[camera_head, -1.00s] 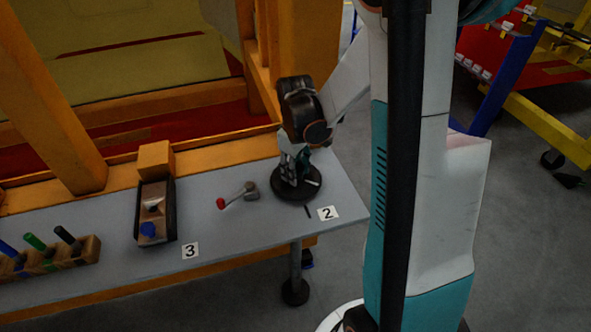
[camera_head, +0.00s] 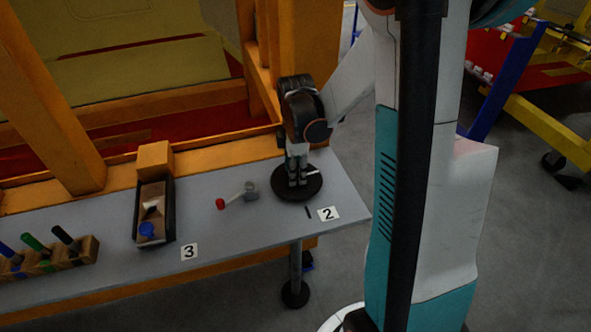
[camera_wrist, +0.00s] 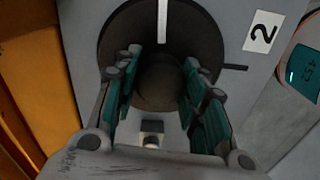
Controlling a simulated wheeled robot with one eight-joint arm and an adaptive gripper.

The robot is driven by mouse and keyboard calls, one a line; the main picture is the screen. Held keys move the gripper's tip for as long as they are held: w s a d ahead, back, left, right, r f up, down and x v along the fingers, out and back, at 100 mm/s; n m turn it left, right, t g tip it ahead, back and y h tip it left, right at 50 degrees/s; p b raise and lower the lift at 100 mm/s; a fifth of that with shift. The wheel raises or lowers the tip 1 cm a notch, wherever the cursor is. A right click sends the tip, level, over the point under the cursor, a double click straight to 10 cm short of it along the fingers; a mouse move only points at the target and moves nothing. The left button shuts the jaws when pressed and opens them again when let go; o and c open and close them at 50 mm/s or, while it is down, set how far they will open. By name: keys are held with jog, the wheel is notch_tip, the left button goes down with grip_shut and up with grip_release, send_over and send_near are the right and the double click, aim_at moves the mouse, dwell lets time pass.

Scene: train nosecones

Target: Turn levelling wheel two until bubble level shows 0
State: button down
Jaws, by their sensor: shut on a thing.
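Levelling wheel two (camera_head: 284,186) is a dark round disc on the grey table, beside the label "2" (camera_head: 328,213). It also shows in the wrist view (camera_wrist: 120,32), with a white radial stripe (camera_wrist: 163,20) pointing to the top of the picture. My gripper (camera_head: 297,183) points down over the wheel. In the wrist view my gripper (camera_wrist: 158,98) has its fingers on both sides of the wheel's dark centre and is shut on it. A short black mark (camera_wrist: 235,67) lies on the table beside the rim. I cannot make out a bubble level.
Left of the wheel is a red-knobbed lever (camera_head: 221,204). Further left are a dark tray (camera_head: 171,218), the label "3" (camera_head: 189,252) and a wooden block with coloured pegs (camera_head: 88,250). An orange frame (camera_head: 296,60) stands behind the table (camera_head: 255,232).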

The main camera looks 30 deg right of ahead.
jog(key=shift+n, duration=0.5)
jog(key=c, duration=1)
grip_release()
notch_tip(320, 180, up, 12)
jog(key=shift+a, duration=0.1)
